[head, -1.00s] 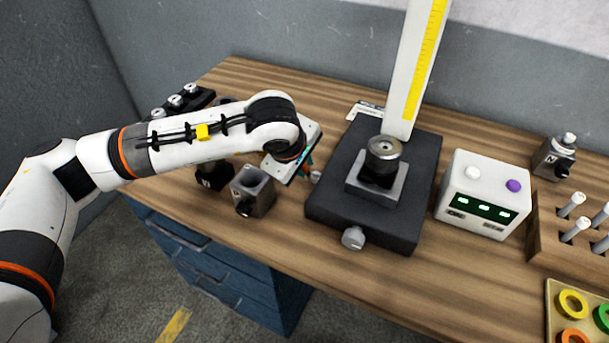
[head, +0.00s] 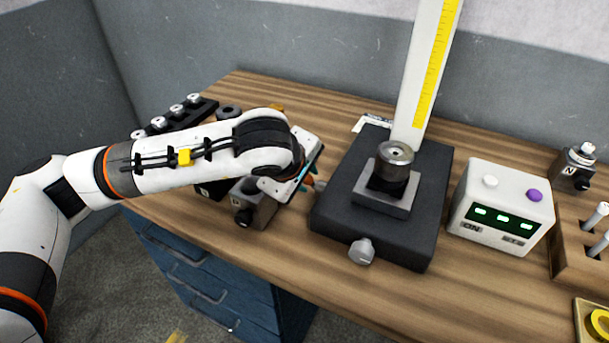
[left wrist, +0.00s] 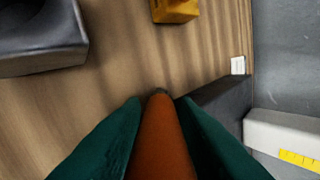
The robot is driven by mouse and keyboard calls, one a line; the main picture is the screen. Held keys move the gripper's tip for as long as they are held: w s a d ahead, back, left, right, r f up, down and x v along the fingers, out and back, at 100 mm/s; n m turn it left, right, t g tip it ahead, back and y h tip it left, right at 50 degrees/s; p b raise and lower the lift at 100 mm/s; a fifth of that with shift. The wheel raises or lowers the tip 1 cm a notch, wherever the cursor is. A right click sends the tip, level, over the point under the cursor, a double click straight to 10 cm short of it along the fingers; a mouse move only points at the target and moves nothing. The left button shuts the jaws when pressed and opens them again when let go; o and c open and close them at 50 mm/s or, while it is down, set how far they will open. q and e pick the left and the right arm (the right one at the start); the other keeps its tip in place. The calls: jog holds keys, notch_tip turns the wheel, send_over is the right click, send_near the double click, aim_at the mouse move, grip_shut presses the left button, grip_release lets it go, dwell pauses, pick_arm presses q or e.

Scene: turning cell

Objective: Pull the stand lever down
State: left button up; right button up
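The stand has a dark base (head: 335,215), a white column (head: 431,65) with a yellow scale, and a round metal piece (head: 396,160) on a small platform. My left gripper (head: 311,182) is at the left side of the base, mostly hidden by my wrist. In the left wrist view its green fingers (left wrist: 160,135) lie along both sides of a tapered orange handle (left wrist: 162,140), apparently the stand lever, which has a dark tip. Orange (head: 309,180) also shows in the head view beside a small pale knob. The lever's joint is not clear. My right gripper is not in view.
A grey block (head: 262,205) with a dark knob sits just left of my gripper. A silver knob (head: 361,250) sticks out of the base's front. A white control box (head: 500,210) stands to the right. A yellow-orange block (left wrist: 175,10) lies behind on the table.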

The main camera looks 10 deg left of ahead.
pick_arm(q)
jog(key=shift+o, duration=1.1)
jog(key=b+v, duration=0.1)
jog(key=v, duration=1.1)
